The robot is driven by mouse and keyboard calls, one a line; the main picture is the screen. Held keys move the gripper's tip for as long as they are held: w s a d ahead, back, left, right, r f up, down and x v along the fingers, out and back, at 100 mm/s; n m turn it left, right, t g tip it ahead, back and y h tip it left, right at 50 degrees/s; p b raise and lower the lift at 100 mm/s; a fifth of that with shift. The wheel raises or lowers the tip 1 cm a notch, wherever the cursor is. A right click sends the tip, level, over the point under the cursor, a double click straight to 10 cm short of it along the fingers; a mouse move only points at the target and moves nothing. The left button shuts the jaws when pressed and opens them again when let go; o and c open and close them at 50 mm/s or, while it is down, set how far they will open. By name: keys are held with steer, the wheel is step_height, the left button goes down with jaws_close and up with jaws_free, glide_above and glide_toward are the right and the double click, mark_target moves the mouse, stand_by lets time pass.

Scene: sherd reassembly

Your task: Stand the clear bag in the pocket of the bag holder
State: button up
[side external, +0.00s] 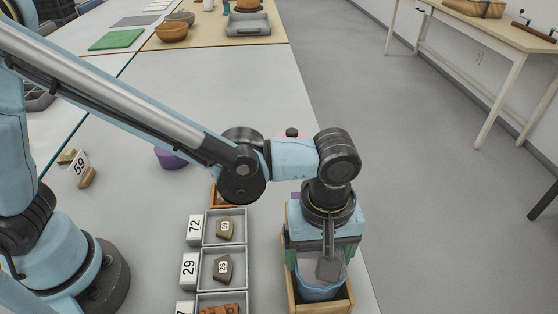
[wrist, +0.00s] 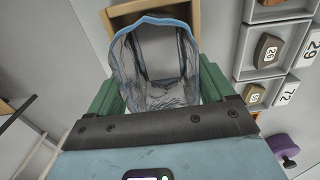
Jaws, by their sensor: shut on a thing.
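The clear bag (side external: 320,286) has a blue rim and hangs at my gripper (side external: 322,254) in the side view. In the wrist view the bag (wrist: 152,85) is open-mouthed, between the green fingers of my gripper (wrist: 160,92), which is shut on it. The bag holder (side external: 291,290) is a wooden frame around the bag's lower part in the side view; its wooden edge (wrist: 196,20) shows beyond the bag in the wrist view. The bag's bottom is hidden by the holder's front, so I cannot tell whether it rests on the floor of the pocket.
Grey trays (side external: 223,228) with numbered sherds stand left of the holder, beside number cards 72 (side external: 194,230) and 29 (side external: 188,271). A purple object (side external: 171,158) lies farther back. The table's right edge is close to the holder.

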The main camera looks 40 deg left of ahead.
stand_by(0.3)
steer(key=o, duration=1.2)
step_height(320, 180, up, 12)
steer(key=shift+r, duration=0.1)
steer(key=a+f+m+t, duration=0.1)
steer(key=a+m+t, duration=0.1)
steer(key=a, duration=0.7)
steer(key=a+f+m+t, duration=0.1)
steer(key=a+m, duration=0.3)
steer(key=a, duration=0.6)
steer(key=a+f+m+t, duration=0.1)
steer(key=a+m+t, duration=0.2)
steer(key=a, duration=0.6)
steer(key=shift+w+a+f+t, duration=0.2)
steer(key=shift+w+t, duration=0.1)
steer(key=shift+t, duration=0.3)
